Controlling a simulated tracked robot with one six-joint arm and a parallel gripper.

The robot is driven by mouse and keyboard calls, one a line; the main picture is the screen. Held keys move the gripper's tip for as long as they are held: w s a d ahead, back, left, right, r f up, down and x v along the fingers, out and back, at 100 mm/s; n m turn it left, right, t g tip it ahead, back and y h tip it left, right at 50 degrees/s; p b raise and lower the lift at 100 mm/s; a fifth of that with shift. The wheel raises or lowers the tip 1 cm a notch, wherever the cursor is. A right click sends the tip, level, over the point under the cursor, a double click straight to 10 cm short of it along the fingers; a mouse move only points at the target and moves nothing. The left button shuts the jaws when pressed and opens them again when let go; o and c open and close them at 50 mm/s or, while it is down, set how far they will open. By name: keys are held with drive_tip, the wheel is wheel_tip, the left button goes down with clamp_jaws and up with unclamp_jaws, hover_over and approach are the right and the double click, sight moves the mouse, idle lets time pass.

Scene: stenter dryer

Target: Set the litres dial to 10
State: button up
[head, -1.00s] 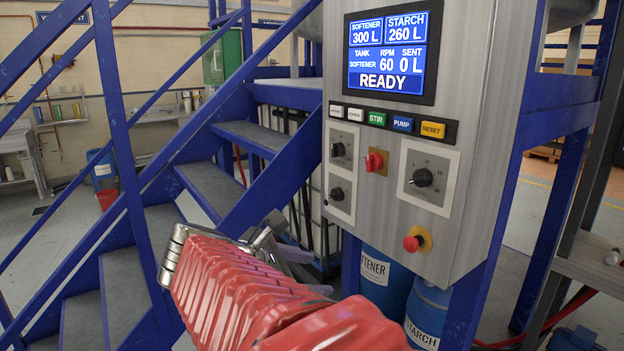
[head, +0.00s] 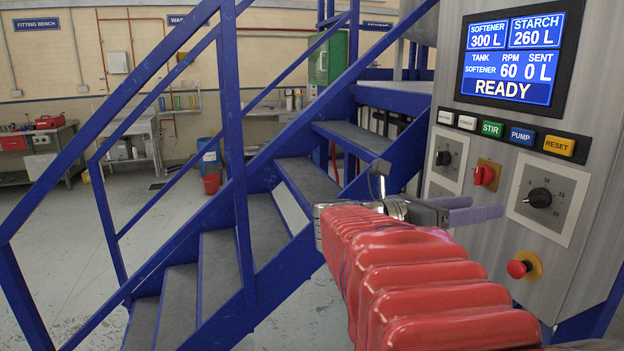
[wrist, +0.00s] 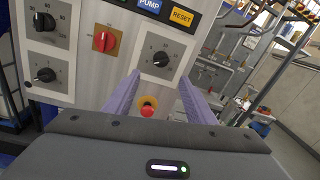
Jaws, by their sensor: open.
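The panel screen (head: 513,55) reads softener 300 L, starch 260 L, RPM 60, sent 0 L, READY.
A red rotary switch (head: 484,176) and smaller dials (head: 443,158) lie left of the large dial. A red emergency stop (head: 518,269) is below it. A button row with RESET (head: 559,145) is above. Blue stairs (head: 220,262) stand left of the panel.

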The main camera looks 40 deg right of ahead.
sight(529, 199)
drive_tip(key=shift+x, duration=6.85)
drive_tip(key=c, duration=0.9)
drive_tip(key=shift+a, duration=0.3)
drive_tip(key=shift+c, duration=0.4)
drive_tip(key=shift+d, duration=0.25)
drive_tip(key=shift+m, duration=0.3)
